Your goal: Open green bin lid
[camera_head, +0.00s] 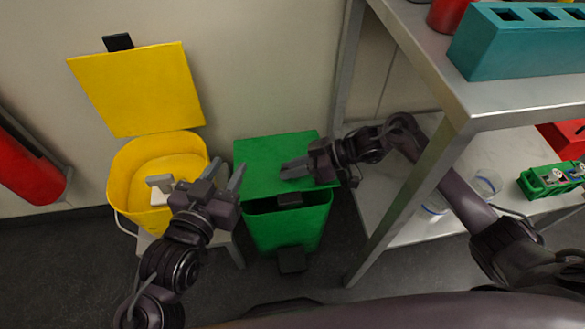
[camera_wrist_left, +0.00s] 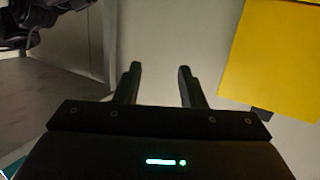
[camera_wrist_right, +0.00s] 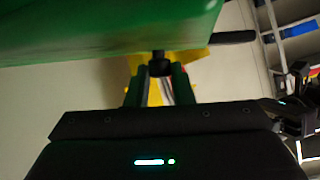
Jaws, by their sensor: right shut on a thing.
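The green bin (camera_head: 285,228) stands against the wall. Its green lid (camera_head: 262,160) covers most of the top, with a dark gap along the front under the lid's edge. A black tab (camera_head: 290,199) sits at that front edge. My right gripper (camera_head: 290,170) lies over the lid, fingers pointing left. In the right wrist view its fingers (camera_wrist_right: 158,80) close around a small dark piece by the green surface (camera_wrist_right: 100,25). It is shut on the lid, but which part is unclear. My left gripper (camera_head: 208,178) is open and empty between the bins; its separated fingers show in the left wrist view (camera_wrist_left: 158,82).
A metal shelf (camera_head: 450,85) with a teal rack (camera_head: 515,50) stands close on the right. A red cylinder (camera_head: 30,170) is far left.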

